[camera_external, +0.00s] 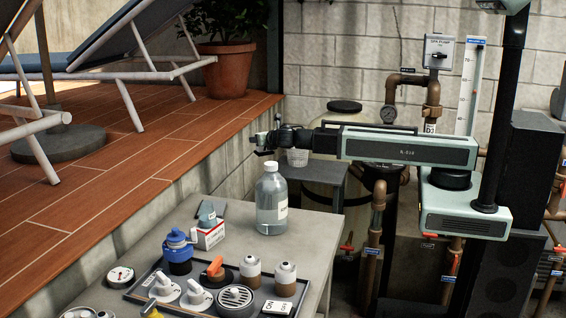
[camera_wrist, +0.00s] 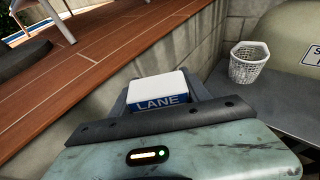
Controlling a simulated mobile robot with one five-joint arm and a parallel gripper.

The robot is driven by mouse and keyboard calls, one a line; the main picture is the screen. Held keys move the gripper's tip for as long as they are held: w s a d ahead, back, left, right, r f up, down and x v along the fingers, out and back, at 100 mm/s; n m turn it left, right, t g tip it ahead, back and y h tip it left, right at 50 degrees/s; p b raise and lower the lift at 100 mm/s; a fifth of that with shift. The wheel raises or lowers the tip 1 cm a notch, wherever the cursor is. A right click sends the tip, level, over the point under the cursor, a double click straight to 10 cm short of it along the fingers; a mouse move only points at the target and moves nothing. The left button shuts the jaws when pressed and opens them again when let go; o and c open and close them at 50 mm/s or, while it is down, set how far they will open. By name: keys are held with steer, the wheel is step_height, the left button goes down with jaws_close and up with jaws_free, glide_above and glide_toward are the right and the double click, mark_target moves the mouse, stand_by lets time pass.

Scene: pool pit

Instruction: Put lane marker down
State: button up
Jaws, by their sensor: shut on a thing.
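The lane marker (camera_wrist: 157,92) is a white block with a blue front band reading "LANE". In the wrist view it sits between the grey fingers of my gripper (camera_wrist: 160,98), which is shut on it. In the external view my gripper (camera_external: 261,143) is at the left end of the outstretched arm. It is in the air, above and behind the clear bottle (camera_external: 271,200) on the worktable.
A white basket (camera_wrist: 248,64) stands on a grey side table (camera_external: 318,175), right of my gripper. The raised wooden deck (camera_external: 130,150) lies left.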

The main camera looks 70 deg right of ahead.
steer(key=s+a+r+n+t+y+p, duration=0.1)
steer(key=a+r+n+y+p, duration=0.15)
steer(key=a, duration=1.15)
steer(key=s+a+r+n+t+y+p, duration=0.1)
steer(key=a+r+n+t+y+p, duration=0.15)
steer(key=a, duration=1.15)
steer(key=s+a+r+n+t+y+p, duration=0.1)
steer(key=a+r+n+y+p, duration=0.2)
steer(key=a, duration=1.1)
steer(key=s+a+f+n+y+b, duration=0.1)
steer(key=s+a+f+b, duration=0.4)
steer(key=a+f+b, duration=0.15)
steer(key=s+a+f+y+b, duration=0.1)
steer(key=s+a+f+b, duration=0.4)
steer(key=a, duration=0.3)
steer(key=f+b, duration=0.2)
steer(key=b, duration=0.1)
steer(key=f+b, duration=0.5)
steer(key=b, duration=0.1)
steer(key=shift+w+d+f, duration=0.1)
steer(key=shift+w+f, duration=0.3)
steer(key=shift+r, duration=0.2)
steer(key=shift+f, duration=0.1)
steer(key=o, duration=1.5)
